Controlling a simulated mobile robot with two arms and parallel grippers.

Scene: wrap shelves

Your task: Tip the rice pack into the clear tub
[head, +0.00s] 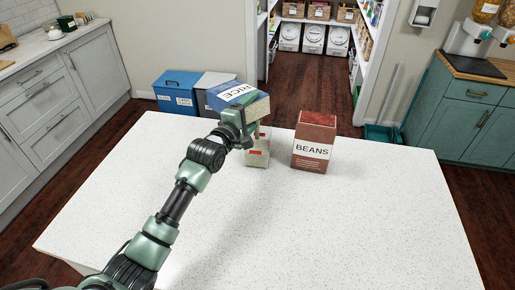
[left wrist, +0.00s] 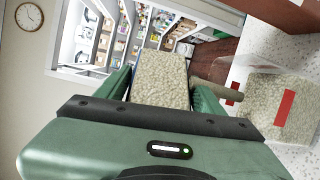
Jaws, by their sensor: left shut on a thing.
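The rice pack (head: 238,94), blue with a white RICE label, is held tilted well over above the table in the head view. My left gripper (head: 240,122) is shut on it. In the left wrist view the pack's grain-coloured face (left wrist: 160,78) shows between the fingers. The clear tub (head: 257,152) stands on the table below the pack, partly hidden by my gripper. The tub also shows in the left wrist view (left wrist: 275,108), with pale grain inside and a red mark on it. A tan streak (left wrist: 207,88) runs between pack and tub. My right gripper is not in view.
A brown BEANS box (head: 314,142) stands upright on the white table (head: 330,225), just right of the tub. The front and right of the table are clear. Blue and grey bins (head: 178,92) stand on the floor behind the table.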

